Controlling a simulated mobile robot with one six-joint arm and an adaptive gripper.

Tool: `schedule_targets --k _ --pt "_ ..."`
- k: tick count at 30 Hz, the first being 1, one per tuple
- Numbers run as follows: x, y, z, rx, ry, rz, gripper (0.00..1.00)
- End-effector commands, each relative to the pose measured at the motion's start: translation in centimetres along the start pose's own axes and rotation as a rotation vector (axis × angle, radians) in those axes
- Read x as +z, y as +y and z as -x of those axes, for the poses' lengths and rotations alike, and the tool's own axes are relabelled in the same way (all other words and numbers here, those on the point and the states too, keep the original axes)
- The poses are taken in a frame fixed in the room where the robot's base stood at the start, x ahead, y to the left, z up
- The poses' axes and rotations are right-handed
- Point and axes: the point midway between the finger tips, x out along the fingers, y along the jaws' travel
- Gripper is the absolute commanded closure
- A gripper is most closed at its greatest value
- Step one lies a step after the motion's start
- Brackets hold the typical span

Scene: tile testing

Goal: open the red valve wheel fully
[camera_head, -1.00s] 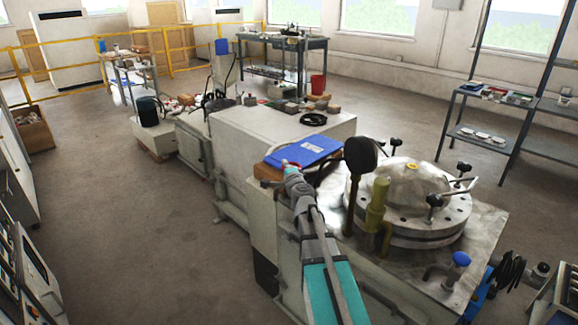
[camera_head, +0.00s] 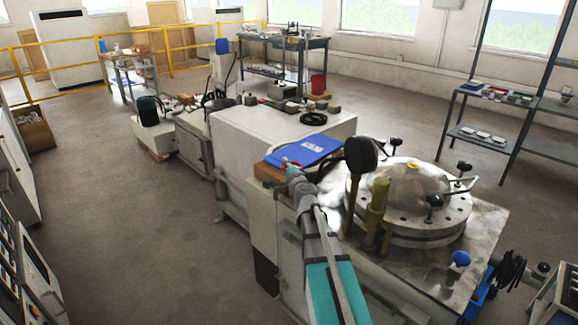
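My arm, teal and grey, reaches up from the bottom edge in the head view, along the left side of the machine with the round domed lid. My gripper (camera_head: 291,168) is at its far end, beside a brown block with a blue folder on it. It is small and partly hidden by the arm, so I cannot tell whether its fingers are open or shut. A small red spot shows at the gripper's tip. I cannot tell whether it is the red valve wheel, and no whole red wheel is clearly visible.
The domed lid (camera_head: 412,190) with clamp knobs sits on the metal machine top. A dark round-headed post (camera_head: 360,157) and a yellowish fitting (camera_head: 377,200) stand close right of my arm. A blue-topped fitting (camera_head: 460,259) is at the front right. Open floor (camera_head: 150,240) lies left.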

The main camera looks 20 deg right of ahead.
Motion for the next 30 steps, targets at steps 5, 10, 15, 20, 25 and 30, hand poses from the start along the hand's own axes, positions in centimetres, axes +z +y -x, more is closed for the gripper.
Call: schedule_targets --k 5,10,15,20,25,30 --pt "0.0 -0.1 -0.4 0.0 -0.002 -0.001 0.47" --pt "0.1 -0.1 -0.4 0.0 -0.003 0.0 0.47" --pt "0.1 -0.1 0.1 0.0 -0.004 0.0 0.47" --pt "0.1 -0.1 1.6 0.0 -0.003 0.0 0.47" --pt "0.1 0.0 4.1 0.0 -0.001 0.0 0.47" --pt "0.1 0.0 6.9 0.0 -0.001 0.0 0.47"
